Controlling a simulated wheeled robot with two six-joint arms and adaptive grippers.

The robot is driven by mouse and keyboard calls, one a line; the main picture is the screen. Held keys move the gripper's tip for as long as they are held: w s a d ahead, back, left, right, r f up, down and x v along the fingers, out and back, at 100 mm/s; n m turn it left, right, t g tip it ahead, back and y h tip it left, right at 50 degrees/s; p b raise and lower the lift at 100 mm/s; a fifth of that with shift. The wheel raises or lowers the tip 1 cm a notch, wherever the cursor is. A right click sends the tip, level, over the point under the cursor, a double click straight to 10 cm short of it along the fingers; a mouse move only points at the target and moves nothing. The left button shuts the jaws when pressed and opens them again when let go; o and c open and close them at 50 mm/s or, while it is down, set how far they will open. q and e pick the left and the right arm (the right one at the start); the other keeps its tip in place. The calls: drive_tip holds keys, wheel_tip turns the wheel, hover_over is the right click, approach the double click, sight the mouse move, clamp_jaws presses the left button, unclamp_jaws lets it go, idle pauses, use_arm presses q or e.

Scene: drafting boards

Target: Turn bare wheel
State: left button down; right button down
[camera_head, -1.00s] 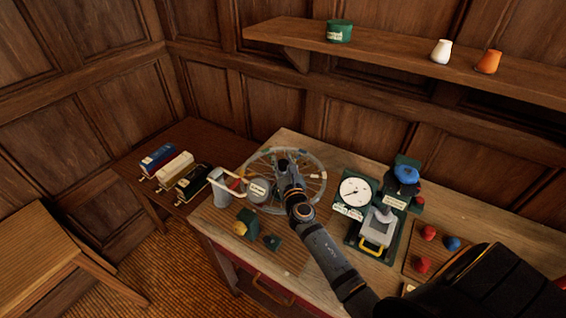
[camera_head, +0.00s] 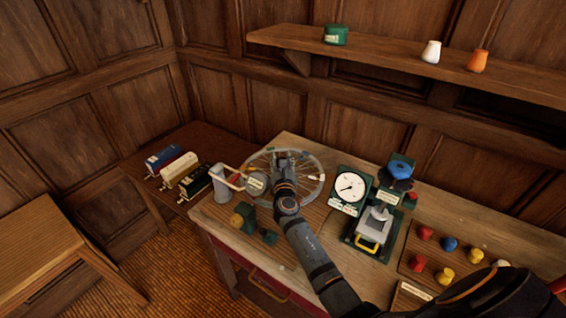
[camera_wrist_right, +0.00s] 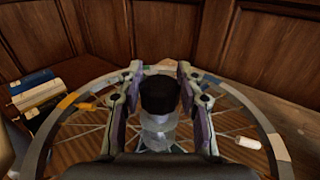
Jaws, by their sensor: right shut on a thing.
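The bare wheel (camera_head: 323,180) is a grey spoked wheel lying flat at the left end of the workbench. Its rim, with white and orange patches, fills the right wrist view (camera_wrist_right: 42,140). My right gripper (camera_head: 287,156) is over the middle of the wheel. In the wrist view, its fingers (camera_wrist_right: 160,72) are shut on a black-topped upright knob (camera_wrist_right: 159,92) with a pale, see-through lower part at the wheel's centre. The arm hides part of the near rim in the head view. My left gripper is not in view.
A grey stand with a pale curved arm (camera_head: 219,184) and green blocks (camera_head: 244,215) are close to the wheel. A dial gauge (camera_head: 349,187) and green-based device (camera_head: 373,228) stand to its right. Several coloured knobs (camera_head: 449,243) sit farther right. Rollers (camera_head: 178,167) lie on the left table.

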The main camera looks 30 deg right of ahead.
drive_tip(key=c, duration=0.8)
unclamp_jaws()
drive_tip(key=shift+s, duration=0.15)
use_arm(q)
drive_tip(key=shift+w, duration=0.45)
use_arm(e)
drive_tip(key=v, duration=0.7)
drive_tip(key=shift+s+a, duration=0.1)
